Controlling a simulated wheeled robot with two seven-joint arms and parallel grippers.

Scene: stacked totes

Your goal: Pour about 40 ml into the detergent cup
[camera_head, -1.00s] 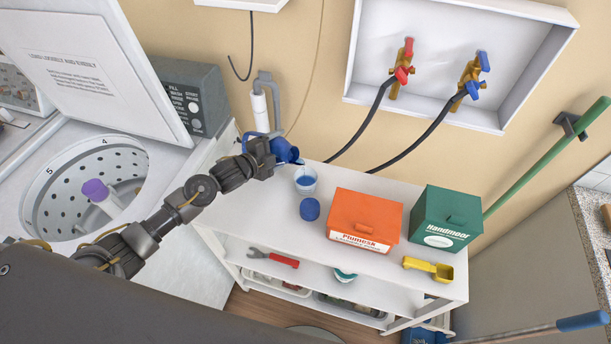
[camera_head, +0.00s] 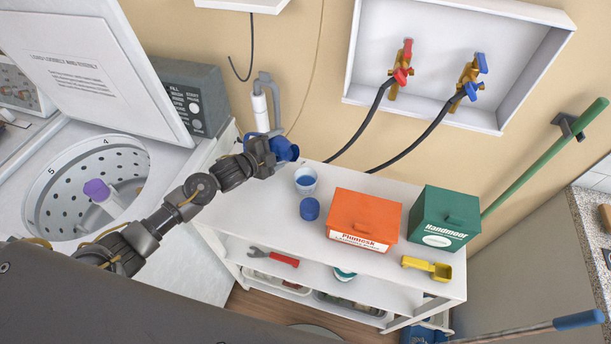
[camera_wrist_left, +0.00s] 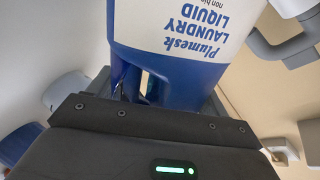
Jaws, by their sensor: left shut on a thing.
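My left gripper (camera_head: 264,157) is shut on a blue laundry liquid bottle (camera_head: 285,149), held tilted above the back left of the white shelf unit. The bottle's white label and blue body fill the top of the left wrist view (camera_wrist_left: 175,60), its lettering upside down. The detergent cup (camera_head: 305,187), a clear cup with blue liquid in it, stands on the shelf top just right of and below the bottle. I see no stream between them. The bottle's mouth is too small to make out. A blue cap (camera_head: 310,209) lies in front of the cup. My right gripper is out of view.
An orange box (camera_head: 362,217) and a green box (camera_head: 445,215) stand to the right on the shelf top (camera_head: 250,205). A yellow scoop (camera_head: 427,268) lies at the front right. An open washer (camera_head: 45,190) is at left. Hoses hang behind.

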